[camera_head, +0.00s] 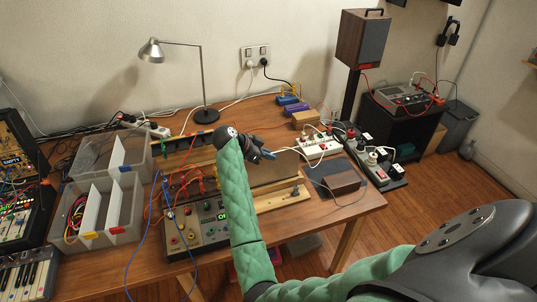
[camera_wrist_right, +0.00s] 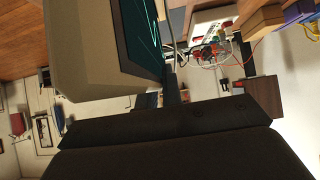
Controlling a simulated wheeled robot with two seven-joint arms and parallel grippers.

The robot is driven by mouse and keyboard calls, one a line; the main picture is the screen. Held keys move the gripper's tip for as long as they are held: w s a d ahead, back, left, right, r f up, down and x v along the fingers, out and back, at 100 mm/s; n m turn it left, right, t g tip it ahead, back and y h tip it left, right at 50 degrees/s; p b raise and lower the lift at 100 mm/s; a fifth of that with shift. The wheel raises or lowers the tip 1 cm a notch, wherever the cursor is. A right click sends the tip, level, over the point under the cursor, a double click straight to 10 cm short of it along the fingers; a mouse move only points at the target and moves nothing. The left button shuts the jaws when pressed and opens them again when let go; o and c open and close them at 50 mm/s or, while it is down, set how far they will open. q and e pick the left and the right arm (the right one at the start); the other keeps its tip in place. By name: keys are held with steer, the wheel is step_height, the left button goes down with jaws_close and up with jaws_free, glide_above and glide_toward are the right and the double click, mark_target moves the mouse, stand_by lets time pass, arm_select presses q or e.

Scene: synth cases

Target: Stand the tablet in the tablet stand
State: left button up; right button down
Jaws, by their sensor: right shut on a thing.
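My right gripper (camera_head: 266,154) is over the middle of the table, shut on the tablet. The tablet (camera_head: 275,172) shows in the head view as a tan panel below the gripper, partly hidden by my arm. In the right wrist view its beige case (camera_wrist_right: 90,50) and dark screen with teal lines (camera_wrist_right: 142,28) show at close range. A light wooden strip (camera_head: 285,201) with a small knob lies just in front of the tablet; it may be the tablet stand. I cannot tell whether tablet and strip touch. My left gripper is not in view.
A control box (camera_head: 190,236) with red cables is left of my forearm. Clear bins (camera_head: 120,228) stand further left. A brown block (camera_head: 338,178), a white power strip (camera_head: 318,148) and a lamp (camera_head: 203,80) are nearby.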

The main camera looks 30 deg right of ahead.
mark_target(271, 169)
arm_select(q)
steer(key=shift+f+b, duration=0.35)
arm_select(e)
steer(key=shift+a+f, duration=0.15)
steer(key=shift+f, duration=1.4)
steer(key=c, duration=1.5)
jaws_free()
steer(key=shift+a, duration=0.1)
